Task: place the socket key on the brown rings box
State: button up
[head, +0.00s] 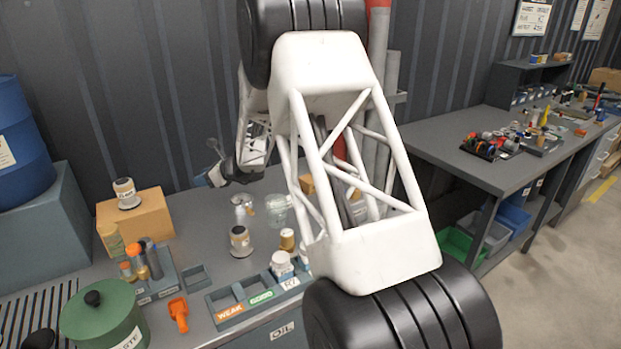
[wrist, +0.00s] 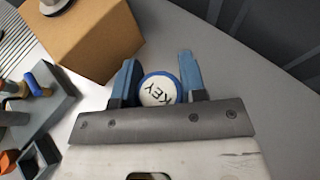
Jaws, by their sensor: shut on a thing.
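My gripper (wrist: 158,78) has its blue fingers shut on the socket key (wrist: 158,91), which shows end-on as a round white face lettered KEY with a blue rim. In the head view my gripper (head: 214,172) is raised above the back of the bench, right of the box; the key is too small to make out there. The brown box (head: 153,222) stands on the bench at the left, and in the wrist view it (wrist: 95,42) lies up and left of the fingers, apart from them. I cannot read any rings label on it.
A labelled jar (head: 126,193) stands on the brown box. A bottle holder (head: 160,283), a green tin (head: 105,318), an orange tool (head: 178,314) and a sorting tray (head: 250,299) fill the bench front. Several jars stand mid-bench. My arm hides the bench's right part.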

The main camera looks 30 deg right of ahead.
jog(key=s+d+r, duration=0.1)
jog(key=d, duration=1.2)
jog(key=s+d+r, duration=0.2)
jog(key=d, duration=1.2)
jog(key=s+d+r, duration=0.1)
jog(key=s+d, duration=0.1)
jog(key=d, duration=1.1)
jog(key=shift+s+d+r, duration=0.15)
jog(key=shift+s+r, duration=0.05)
jog(key=shift+r, duration=0.15)
jog(key=shift+f, duration=0.1)
jog(key=shift+f, duration=3)
jog(key=shift+f, duration=1.9)
jog(key=shift+f, duration=0.15)
jog(key=o, duration=0.9)
